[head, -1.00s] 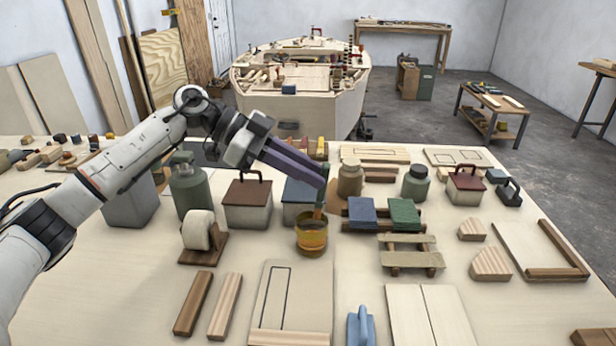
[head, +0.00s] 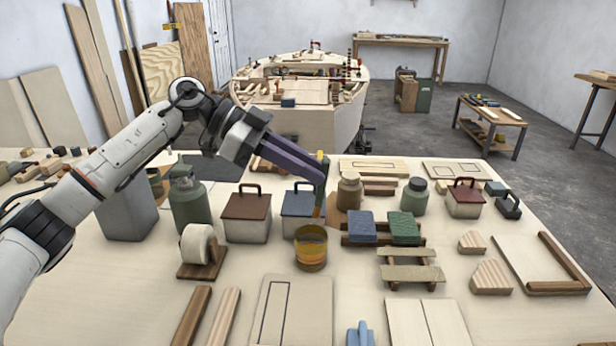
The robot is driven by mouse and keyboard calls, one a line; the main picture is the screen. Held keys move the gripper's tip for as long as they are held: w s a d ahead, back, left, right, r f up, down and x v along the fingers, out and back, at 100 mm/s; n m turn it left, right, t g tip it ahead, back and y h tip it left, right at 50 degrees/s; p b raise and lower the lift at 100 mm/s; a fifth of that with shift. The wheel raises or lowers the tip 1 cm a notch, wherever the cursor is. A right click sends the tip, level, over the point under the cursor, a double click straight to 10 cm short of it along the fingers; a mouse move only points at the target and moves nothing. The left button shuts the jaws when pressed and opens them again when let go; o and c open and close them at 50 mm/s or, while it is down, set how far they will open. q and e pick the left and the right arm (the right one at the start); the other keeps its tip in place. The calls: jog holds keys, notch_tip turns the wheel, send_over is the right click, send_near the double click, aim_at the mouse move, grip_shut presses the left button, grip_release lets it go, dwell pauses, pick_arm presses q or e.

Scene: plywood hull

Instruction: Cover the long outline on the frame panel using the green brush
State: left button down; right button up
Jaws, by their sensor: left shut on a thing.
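My left gripper (head: 318,186) is shut on a slim green brush (head: 319,204), held upright; its lower end shows an orange tint. The brush is just behind and above an amber jar (head: 311,255), apart from it as far as I can tell. A pale panel (head: 309,312) lies at the near middle of the table, with a long narrow dark outline drawn on its left part; the inside of the outline is bare wood. The panel's near end is cut off by the picture edge. My right gripper is not in view.
A blue-lidded box (head: 297,222) and a red-lidded box (head: 246,225) stand behind and left of the jar. A tape roll on a stand (head: 200,250) is to the left. Blue and green pads (head: 362,227) lie right of it. A blue-handled tool (head: 360,335) is by the panel.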

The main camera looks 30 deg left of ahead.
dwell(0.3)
pick_arm(q)
jog(key=s+d+r, duration=0.2)
jog(key=s+d, duration=0.2)
jog(key=s, duration=0.4)
dwell(0.6)
jog(key=shift+s, duration=0.15)
